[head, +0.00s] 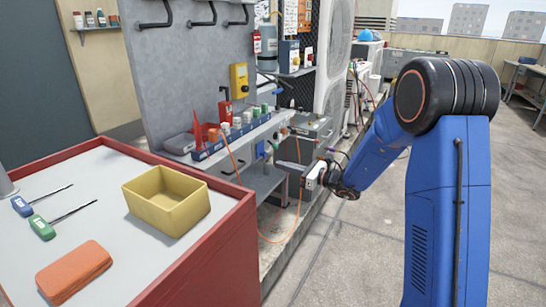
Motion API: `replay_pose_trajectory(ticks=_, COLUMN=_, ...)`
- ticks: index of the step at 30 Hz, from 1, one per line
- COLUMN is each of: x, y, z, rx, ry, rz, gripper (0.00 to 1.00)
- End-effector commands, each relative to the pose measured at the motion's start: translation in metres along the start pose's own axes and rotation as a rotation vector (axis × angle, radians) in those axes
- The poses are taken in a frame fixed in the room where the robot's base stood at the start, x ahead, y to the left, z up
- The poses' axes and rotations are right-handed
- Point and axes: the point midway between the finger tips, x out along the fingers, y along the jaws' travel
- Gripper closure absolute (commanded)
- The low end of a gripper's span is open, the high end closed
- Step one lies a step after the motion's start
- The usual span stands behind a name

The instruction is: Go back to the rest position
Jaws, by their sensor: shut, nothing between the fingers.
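My gripper (284,166) is at the end of my blue arm, in the middle of the head view. It points left, in front of the grey equipment under the narrow shelf of the upright panel. It looks shut and nothing shows in it. The fingertips are small and dark against the grey background, so their exact distance from the equipment cannot be told. My arm reaches from the right of the view down and left to the gripper.
A red-edged table (215,243) at the left holds a yellow bin (165,205), an orange case (74,270) and two screwdrivers, blue (22,206) and green (42,228). A grey panel (190,75) has hooks and a crowded shelf. An orange cable (297,215) hangs near my gripper. Open floor (365,245) lies right.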

Motion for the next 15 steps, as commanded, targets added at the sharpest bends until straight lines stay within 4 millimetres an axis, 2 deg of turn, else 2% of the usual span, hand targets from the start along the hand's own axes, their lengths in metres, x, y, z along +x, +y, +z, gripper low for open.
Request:
replay_pose_trajectory(ticks=5, x=-0.010, y=0.033, z=0.019, rx=-0.093, ry=0.037, rz=0.077, gripper=1.00)
replay_pose_trajectory(ticks=9, x=-0.026, y=0.079, z=0.037, rx=-0.230, ry=0.097, rz=0.184, gripper=1.00)
replay_pose_trajectory(ticks=15, x=-0.059, y=0.143, z=0.052, rx=-0.440, ry=0.189, rz=0.339, gripper=1.00)
